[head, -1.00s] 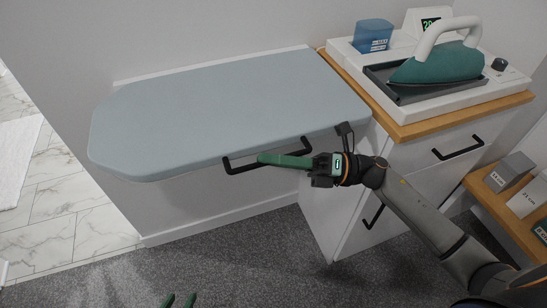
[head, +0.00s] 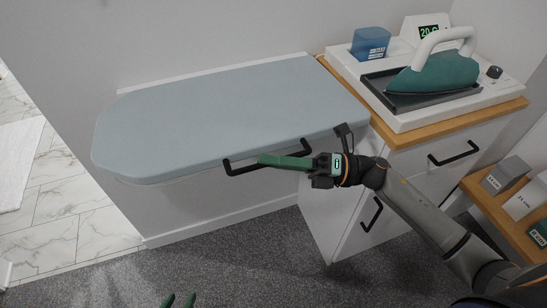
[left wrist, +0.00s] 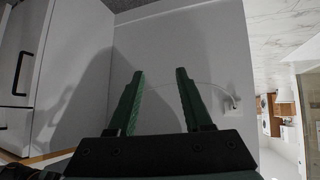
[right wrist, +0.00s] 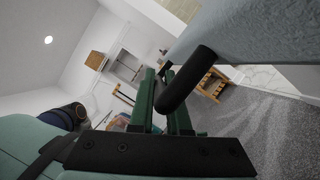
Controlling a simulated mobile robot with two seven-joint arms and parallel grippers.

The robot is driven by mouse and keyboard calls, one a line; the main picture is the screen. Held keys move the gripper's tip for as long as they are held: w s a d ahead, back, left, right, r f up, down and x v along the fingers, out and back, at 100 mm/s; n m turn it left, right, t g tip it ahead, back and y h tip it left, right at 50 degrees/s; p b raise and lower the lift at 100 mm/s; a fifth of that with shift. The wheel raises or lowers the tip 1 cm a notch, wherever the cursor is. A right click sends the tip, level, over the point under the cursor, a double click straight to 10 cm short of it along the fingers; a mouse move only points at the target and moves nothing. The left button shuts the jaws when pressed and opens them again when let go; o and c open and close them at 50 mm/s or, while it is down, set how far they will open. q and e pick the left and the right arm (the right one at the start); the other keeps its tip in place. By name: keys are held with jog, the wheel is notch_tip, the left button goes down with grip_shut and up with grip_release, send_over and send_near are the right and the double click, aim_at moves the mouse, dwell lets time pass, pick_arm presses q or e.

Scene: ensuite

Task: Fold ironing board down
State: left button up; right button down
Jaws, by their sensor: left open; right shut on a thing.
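The ironing board (head: 235,112), with a pale blue cover, sticks out from the wall, roughly level. A black bar handle (head: 238,170) is fixed along its front edge. My right gripper (head: 285,160) is at the handle's right part, shut on it; the right wrist view shows the dark bar (right wrist: 185,82) between the green fingers. The handle's right end is partly hidden by the gripper. My left gripper (head: 178,300) shows only as green fingertips at the bottom edge of the head view. In the left wrist view (left wrist: 160,75) its fingers are apart with nothing between them.
A white cabinet (head: 345,212) with a wooden top stands right of the board. It carries a teal iron (head: 435,78) on a station and a blue water tank (head: 371,43). A low shelf with boxes (head: 506,175) is at far right. Carpet below the board is clear.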

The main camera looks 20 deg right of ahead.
jog(key=shift+m+h, duration=0.3)
jog(key=shift+m, duration=0.4)
jog(key=r+p, duration=0.1)
jog(key=r, duration=0.1)
jog(key=r+p, duration=0.4)
jog(key=shift+w+r, duration=0.1)
jog(key=shift+w, duration=0.2)
pick_arm(q)
jog(key=shift+n+y, duration=0.3)
jog(key=shift+y, duration=0.2)
jog(key=a+r, duration=0.1)
jog(key=s+a+r+p, duration=0.1)
jog(key=r, duration=0.1)
jog(key=a+r+p, duration=0.1)
jog(key=shift+s+a+r, duration=0.1)
jog(key=shift+s+r, duration=0.25)
jog(key=shift+s, duration=0.05)
pick_arm(e)
jog(key=r, duration=0.1)
jog(key=w+r, duration=0.1)
jog(key=r, duration=0.1)
jog(key=shift+r, duration=0.2)
pick_arm(q)
jog(key=shift+w+r, duration=0.1)
jog(key=shift+w, duration=0.05)
pick_arm(e)
jog(key=c, duration=0.9)
grip_release()
jog(key=shift+f, duration=0.1)
